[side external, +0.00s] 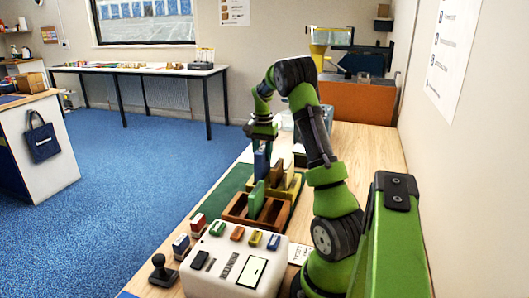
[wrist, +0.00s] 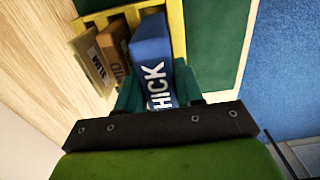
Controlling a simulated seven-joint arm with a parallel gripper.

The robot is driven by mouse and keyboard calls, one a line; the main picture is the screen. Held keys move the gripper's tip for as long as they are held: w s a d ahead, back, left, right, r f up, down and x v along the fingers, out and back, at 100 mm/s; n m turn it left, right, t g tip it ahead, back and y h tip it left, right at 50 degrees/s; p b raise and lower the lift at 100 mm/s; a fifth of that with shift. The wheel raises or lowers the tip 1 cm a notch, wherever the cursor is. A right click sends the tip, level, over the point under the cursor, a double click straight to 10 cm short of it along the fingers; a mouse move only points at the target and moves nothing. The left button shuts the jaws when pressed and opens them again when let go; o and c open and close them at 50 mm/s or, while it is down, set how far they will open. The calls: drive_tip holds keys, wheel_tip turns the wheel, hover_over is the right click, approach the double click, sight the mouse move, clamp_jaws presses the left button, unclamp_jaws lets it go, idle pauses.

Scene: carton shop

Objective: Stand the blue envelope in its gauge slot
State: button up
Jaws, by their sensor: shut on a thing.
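My gripper (side external: 262,143) points down and is shut on the blue envelope (side external: 261,163), which is held upright. In the wrist view the blue envelope (wrist: 151,45) shows white letters, partly covered, between my teal fingers (wrist: 158,90). The yellow gauge rack (wrist: 177,35) frames it, with two brown pieces standing to its left. The yellow rack (side external: 296,186) also shows in the side view, behind a brown rack. The envelope's lower edge is hidden, so I cannot tell whether it is in a slot or above it.
A green envelope (side external: 256,199) stands in the brown rack (side external: 235,211), in front of the blue one. A white button console (side external: 232,264), stamps (side external: 198,222) and a black-knobbed stamp (side external: 160,268) are nearer the camera. A green mat (side external: 215,198) lies left of the racks.

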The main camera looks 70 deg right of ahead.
drive_tip(key=shift+f, duration=0.3)
drive_tip(key=shift+f, duration=0.5)
drive_tip(key=shift+f, duration=0.15)
idle(0.5)
drive_tip(key=shift+f, duration=1.1)
drive_tip(key=o, duration=1.1)
drive_tip(key=shift+c, duration=0.2)
